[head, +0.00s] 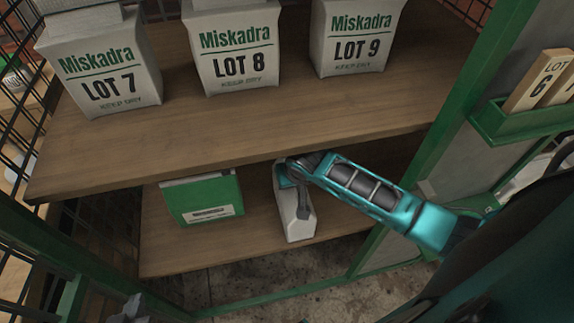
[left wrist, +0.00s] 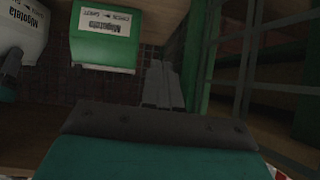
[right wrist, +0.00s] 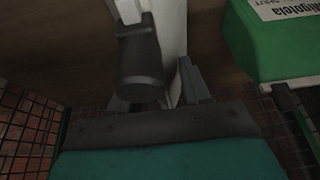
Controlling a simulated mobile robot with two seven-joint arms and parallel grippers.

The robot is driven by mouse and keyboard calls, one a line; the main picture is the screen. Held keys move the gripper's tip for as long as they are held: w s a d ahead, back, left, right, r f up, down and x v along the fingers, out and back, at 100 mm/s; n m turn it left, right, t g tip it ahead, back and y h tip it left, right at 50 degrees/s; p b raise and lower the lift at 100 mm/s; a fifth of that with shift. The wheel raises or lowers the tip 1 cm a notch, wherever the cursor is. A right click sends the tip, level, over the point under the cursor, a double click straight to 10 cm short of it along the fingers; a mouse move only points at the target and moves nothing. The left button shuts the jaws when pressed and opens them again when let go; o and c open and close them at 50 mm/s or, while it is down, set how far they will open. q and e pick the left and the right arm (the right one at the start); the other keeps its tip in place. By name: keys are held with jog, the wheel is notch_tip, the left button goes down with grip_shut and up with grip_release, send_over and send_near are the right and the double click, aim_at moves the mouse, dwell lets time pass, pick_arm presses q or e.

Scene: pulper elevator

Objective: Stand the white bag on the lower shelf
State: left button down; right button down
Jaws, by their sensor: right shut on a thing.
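The white bag (head: 297,228) is at the lower shelf (head: 255,240), close to its front edge and right of the green box. It looks roughly upright; I cannot tell whether its base rests fully on the board. It also shows in the left wrist view (left wrist: 24,28) and the right wrist view (right wrist: 172,22). My right gripper (head: 298,190) reaches in from the right under the upper shelf and is shut on the bag, partly hidden by its own wrist. My left gripper (head: 130,309) is low at the left, away from the bag. Its fingers (left wrist: 162,85) are together and empty.
A green box (head: 203,199) stands left of the bag. The upper shelf (head: 240,128) overhangs and holds bags marked LOT 7 (head: 104,83), LOT 8 (head: 233,60) and LOT 9 (head: 354,46). A green post (head: 455,115) and mesh sides bound the rack.

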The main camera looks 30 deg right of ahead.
jog(key=shift+w+d, duration=0.2)
jog(key=shift+w, duration=0.9)
jog(key=shift+w+d+b, duration=0.3)
jog(key=shift+w, duration=0.75)
jog(key=shift+w+d+b, duration=0.25)
jog(key=shift+w, duration=0.8)
pick_arm(q)
jog(key=shift+w+d+f, duration=0.15)
jog(key=shift+w+d, duration=0.25)
pick_arm(e)
jog(key=shift+s+f, duration=0.15)
jog(key=shift+f, duration=0.55)
jog(key=shift+c, duration=2.2)
grip_release()
